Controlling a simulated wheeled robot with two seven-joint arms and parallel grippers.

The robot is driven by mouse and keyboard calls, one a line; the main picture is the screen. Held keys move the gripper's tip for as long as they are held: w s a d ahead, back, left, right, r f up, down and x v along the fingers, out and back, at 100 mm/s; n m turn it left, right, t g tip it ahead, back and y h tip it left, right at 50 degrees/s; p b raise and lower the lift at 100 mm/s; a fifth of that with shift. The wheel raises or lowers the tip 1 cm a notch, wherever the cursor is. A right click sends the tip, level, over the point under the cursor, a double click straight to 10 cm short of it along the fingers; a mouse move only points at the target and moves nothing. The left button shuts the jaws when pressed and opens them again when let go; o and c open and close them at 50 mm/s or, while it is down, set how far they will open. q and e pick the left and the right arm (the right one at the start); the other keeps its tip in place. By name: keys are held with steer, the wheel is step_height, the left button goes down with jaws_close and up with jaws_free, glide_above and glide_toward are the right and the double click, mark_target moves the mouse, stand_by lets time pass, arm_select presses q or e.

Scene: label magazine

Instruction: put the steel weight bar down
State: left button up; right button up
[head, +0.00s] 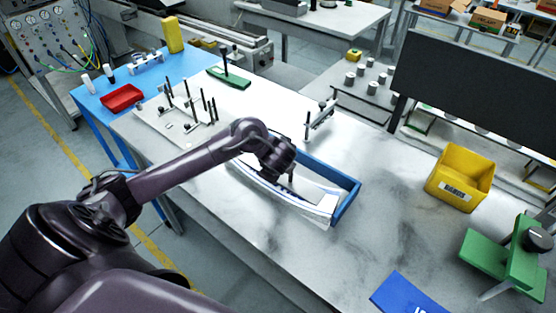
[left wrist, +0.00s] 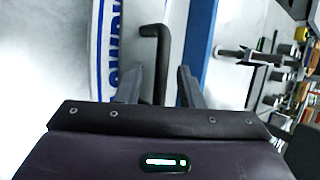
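The blue-walled magazine (head: 347,205) stands on the grey table with white, blue-striped label sheets (head: 318,208) in it. The blue wall (left wrist: 200,45) and the printed labels (left wrist: 107,40) also show in the left wrist view. My left gripper (head: 287,168) is over the magazine. In the left wrist view its fingers (left wrist: 159,85) are apart, on both sides of a dark bent handle, which I take for that of the steel weight bar (left wrist: 162,60). A gap shows beside the handle. The bar's body is hard to make out. My right gripper is out of view.
A yellow bin (head: 460,178), a green fixture with a black knob (head: 505,262) and a blue panel (head: 405,296) are on the right. A clamp stand (head: 320,117) stands behind the magazine. A pegged plate (head: 165,122) lies at the left. The tabletop right of the magazine is clear.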

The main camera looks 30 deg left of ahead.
arm_select(q)
steer(key=p+v, duration=0.7)
steer(key=v, duration=0.4)
steer(key=shift+p, duration=0.3)
steer(key=shift+r, duration=0.1)
steer(key=shift+s, duration=0.1)
